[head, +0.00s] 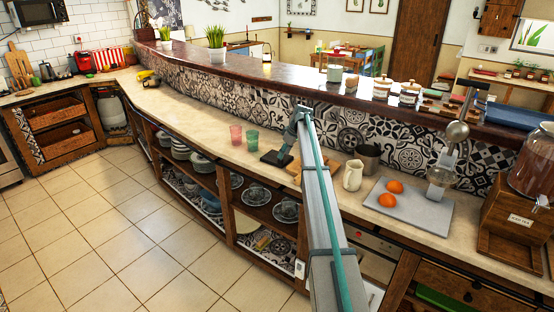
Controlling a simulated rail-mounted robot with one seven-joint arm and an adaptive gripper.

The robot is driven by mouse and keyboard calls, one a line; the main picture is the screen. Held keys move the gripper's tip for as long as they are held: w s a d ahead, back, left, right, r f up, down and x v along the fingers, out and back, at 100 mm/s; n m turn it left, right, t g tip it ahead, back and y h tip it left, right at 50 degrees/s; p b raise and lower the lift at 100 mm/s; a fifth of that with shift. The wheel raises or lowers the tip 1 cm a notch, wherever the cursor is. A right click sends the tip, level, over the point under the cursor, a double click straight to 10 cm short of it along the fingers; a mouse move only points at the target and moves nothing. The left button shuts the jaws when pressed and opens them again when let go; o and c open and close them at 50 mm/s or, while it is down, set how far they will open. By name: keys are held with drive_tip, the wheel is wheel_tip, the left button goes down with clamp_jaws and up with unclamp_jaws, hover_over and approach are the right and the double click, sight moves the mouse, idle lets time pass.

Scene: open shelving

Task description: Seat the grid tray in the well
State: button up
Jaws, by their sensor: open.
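My long grey arm with a teal stripe crosses the middle of the view. Its far end bends down to the counter, where my gripper (283,152) is small and unclear; its jaws are open. A dark flat piece (274,158) shows at that spot, low over or on the counter. I cannot tell whether it is part of the gripper or the grid tray. No grid pattern and no well can be made out for certain. A small wooden piece (293,169) lies just beside it, partly hidden by my arm.
Pink and green cups (251,140) stand left of the gripper. Right of my arm are a dark pot (368,158), a cream jug (353,175), a grey board (425,212) with two oranges, a juicer (446,155) and a dispenser (527,165). A raised ledge (270,72) runs behind.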

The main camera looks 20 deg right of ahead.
drive_tip(key=p+x, duration=0.1)
drive_tip(key=x, duration=0.4)
drive_tip(key=shift+w+a+r+p, duration=0.1)
drive_tip(key=shift+p, duration=0.25)
clamp_jaws()
